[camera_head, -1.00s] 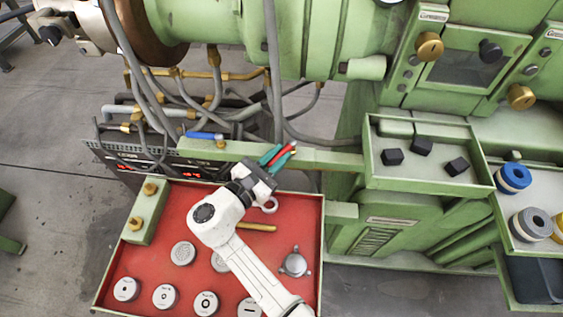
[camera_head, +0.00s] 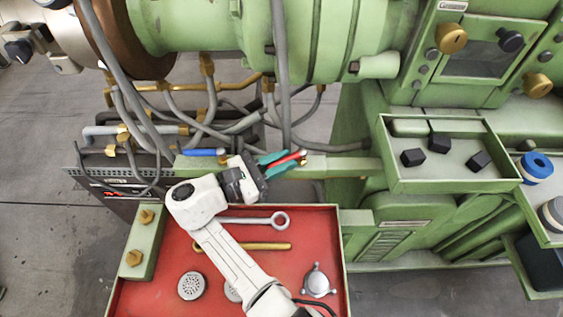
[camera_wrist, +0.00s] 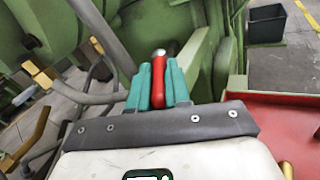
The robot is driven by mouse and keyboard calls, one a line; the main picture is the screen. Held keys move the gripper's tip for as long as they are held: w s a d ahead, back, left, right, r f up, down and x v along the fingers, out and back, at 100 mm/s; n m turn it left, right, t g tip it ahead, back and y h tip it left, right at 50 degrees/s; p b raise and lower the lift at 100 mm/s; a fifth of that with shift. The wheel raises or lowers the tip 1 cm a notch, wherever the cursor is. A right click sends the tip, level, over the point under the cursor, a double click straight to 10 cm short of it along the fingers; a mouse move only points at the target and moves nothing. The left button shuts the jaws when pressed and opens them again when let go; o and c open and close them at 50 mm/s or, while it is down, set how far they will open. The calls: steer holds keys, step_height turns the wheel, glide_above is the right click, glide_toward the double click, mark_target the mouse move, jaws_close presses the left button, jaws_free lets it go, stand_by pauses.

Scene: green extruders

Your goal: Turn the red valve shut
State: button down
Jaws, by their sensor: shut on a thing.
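The red valve handle (camera_head: 292,157) sits at the green rail (camera_head: 345,166), slanting slightly up to the right, nearly along the rail. My gripper (camera_head: 283,162) has its teal fingers on both sides of the handle and is shut on it. In the wrist view the red handle (camera_wrist: 158,84) lies between the two teal fingers of my gripper (camera_wrist: 159,80). A pale metallic end shows beyond it. The valve body and pivot are mostly hidden.
A blue handle (camera_head: 205,152) is on the same rail to the left. Hoses and brass pipes (camera_head: 190,88) crowd behind. A red tray (camera_head: 230,260) with a wrench (camera_head: 250,222) lies below my arm. A green tray with black cubes (camera_head: 440,180) stands at right.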

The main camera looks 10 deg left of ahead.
steer(key=c, duration=1.1)
jaws_free()
steer(key=b+v, duration=0.1)
steer(key=v, duration=0.9)
steer(key=shift+s+a+b, duration=0.2)
steer(key=shift+a+b, duration=0.1)
steer(key=shift+b, duration=0.05)
